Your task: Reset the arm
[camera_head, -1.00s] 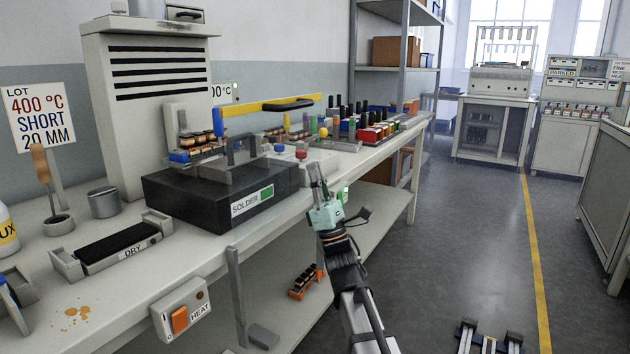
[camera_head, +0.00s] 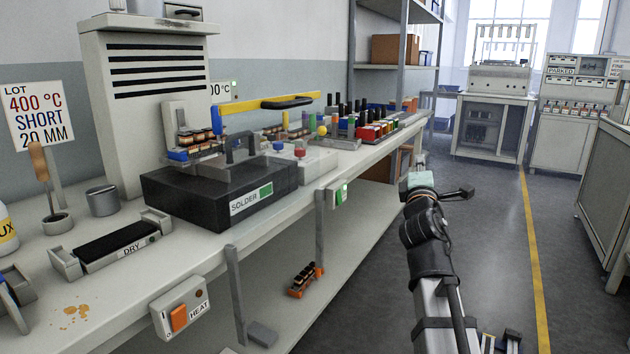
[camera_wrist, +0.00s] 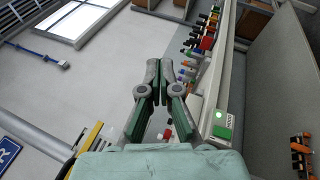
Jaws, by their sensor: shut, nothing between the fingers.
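My gripper (camera_wrist: 163,95) shows in the wrist view with its two green-padded fingers close together and nothing between them. In the head view my gripper (camera_head: 419,176) is up in the open space to the right of the workbench, over the aisle, and its fingers are hard to make out. It touches nothing that I can see. The wrist view is turned on its side, with the bench edge running up the right of the picture.
The workbench (camera_head: 255,232) holds a black solder unit (camera_head: 190,197), a dry pad (camera_head: 110,244) and rows of coloured parts (camera_head: 372,130). An orange connector piece (camera_head: 302,280) lies on the lower shelf. The floor aisle (camera_head: 490,230) to the right is clear.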

